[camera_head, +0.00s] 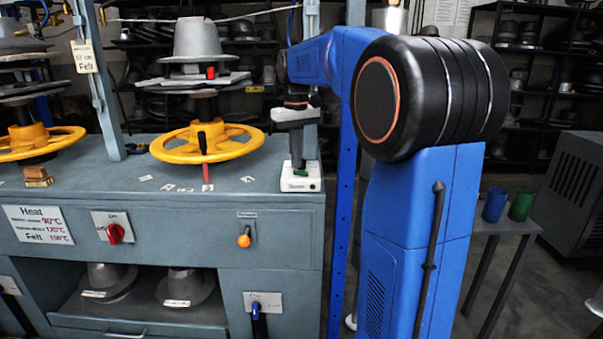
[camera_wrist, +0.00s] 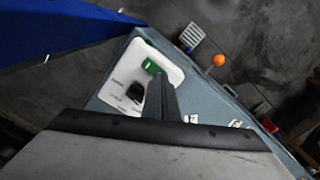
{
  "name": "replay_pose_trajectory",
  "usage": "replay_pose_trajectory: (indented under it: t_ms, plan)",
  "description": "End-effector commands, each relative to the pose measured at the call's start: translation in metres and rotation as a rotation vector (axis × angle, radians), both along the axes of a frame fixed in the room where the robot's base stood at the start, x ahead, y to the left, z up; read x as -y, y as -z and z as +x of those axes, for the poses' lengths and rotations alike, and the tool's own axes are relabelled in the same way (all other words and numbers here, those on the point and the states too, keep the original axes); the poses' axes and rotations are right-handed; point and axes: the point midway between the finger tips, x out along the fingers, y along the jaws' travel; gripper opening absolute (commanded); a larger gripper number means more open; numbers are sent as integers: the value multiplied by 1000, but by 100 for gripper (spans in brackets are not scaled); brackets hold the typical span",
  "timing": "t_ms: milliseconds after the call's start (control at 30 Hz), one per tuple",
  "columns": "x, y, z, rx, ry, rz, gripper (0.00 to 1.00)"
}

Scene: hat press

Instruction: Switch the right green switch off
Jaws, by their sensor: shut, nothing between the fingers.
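The green switch (camera_head: 301,173) sits on top of a small white switch box (camera_head: 301,185) at the right end of the grey workbench top. My gripper (camera_head: 297,164) points down at the box, its fingers together and empty, with the tips right at the green switch. In the wrist view the green switch (camera_wrist: 152,66) shows just beyond the fingertips (camera_wrist: 159,78), on the white box (camera_wrist: 120,68). A dark patch (camera_wrist: 134,92) lies on the box beside the fingers. I cannot tell whether the tips touch the switch or which way it is set.
A yellow handwheel (camera_head: 240,150) with a hat press above it stands left of the box. The bench front (camera_head: 180,253) carries a red knob (camera_head: 115,233) and an orange-tipped lever (camera_head: 244,240). A blue post (camera_head: 345,200) stands close right of the bench.

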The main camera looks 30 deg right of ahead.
Motion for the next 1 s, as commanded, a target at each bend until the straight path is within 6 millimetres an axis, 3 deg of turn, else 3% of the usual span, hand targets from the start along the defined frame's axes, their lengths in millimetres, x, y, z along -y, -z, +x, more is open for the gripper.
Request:
replay_pose_trajectory:
  t_ms: [1000]
  plan:
    - [0,6,0,0,0,0,0]
